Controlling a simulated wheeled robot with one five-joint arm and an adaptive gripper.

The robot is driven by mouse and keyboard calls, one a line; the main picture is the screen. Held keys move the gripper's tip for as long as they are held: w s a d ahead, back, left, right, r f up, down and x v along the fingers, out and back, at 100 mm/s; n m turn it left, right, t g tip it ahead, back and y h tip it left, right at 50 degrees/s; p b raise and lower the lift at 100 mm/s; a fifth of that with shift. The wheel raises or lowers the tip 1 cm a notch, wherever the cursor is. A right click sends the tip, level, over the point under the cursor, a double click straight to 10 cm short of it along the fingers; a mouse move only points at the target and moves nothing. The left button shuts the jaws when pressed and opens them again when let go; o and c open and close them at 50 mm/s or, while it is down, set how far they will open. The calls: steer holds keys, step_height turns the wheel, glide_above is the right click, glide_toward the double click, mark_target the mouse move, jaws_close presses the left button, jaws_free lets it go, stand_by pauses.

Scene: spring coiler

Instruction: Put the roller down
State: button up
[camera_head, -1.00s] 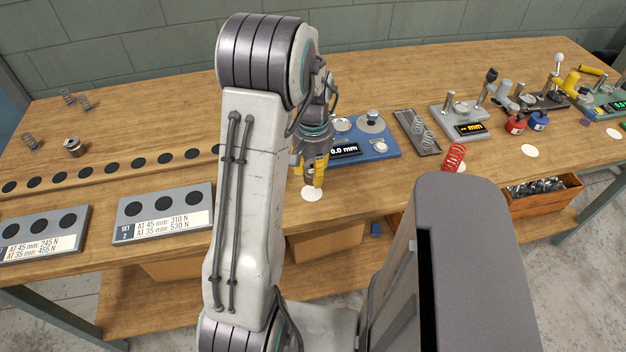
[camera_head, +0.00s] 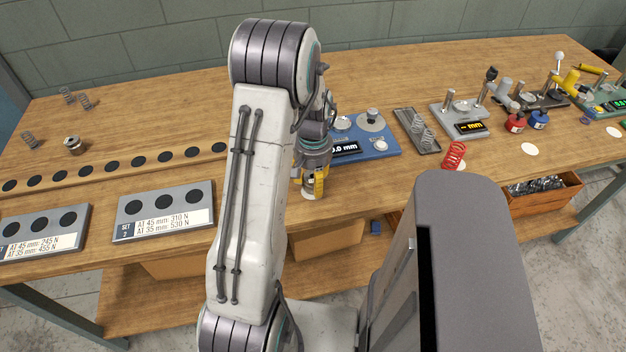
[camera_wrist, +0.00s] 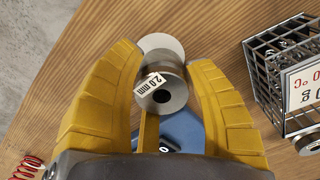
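My gripper (camera_head: 313,180) is low over the front of the bench, in front of the blue gauge. In the wrist view its two yellow fingers (camera_wrist: 166,62) are on either side of the roller (camera_wrist: 160,83), a short silver cylinder with a "2.0 mm" label and a dark bore. The fingertips look closed against its sides. A white round spot (camera_wrist: 160,42) shows just past the roller and is partly covered by it. I cannot tell whether the roller touches the bench.
The blue gauge (camera_head: 378,145) stands close behind my gripper. A red spring (camera_head: 454,155) is to the right, before a grey spring tray (camera_head: 417,131). A set plate (camera_head: 163,212) lies to the left. A wire basket (camera_wrist: 262,75) shows in the wrist view. The bench's front edge is near.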

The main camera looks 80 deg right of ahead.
steer(key=o, duration=0.3)
step_height(320, 180, up, 12)
steer(key=w+a+r+n+t+h, duration=0.1)
steer(key=w+a+r+n, duration=0.25)
steer(key=w+a, duration=0.6)
steer(key=w+a+r+n, duration=0.3)
steer(key=w+a+n, duration=0.25)
steer(key=w, duration=0.65)
steer(key=a+n+t+y, duration=0.1)
steer(key=a+n, duration=0.8)
steer(key=a, duration=1.5)
steer(key=shift+s+a+r+n+t, duration=0.15)
steer(key=shift+s+a+n+t, duration=0.2)
steer(key=shift+t, duration=0.55)
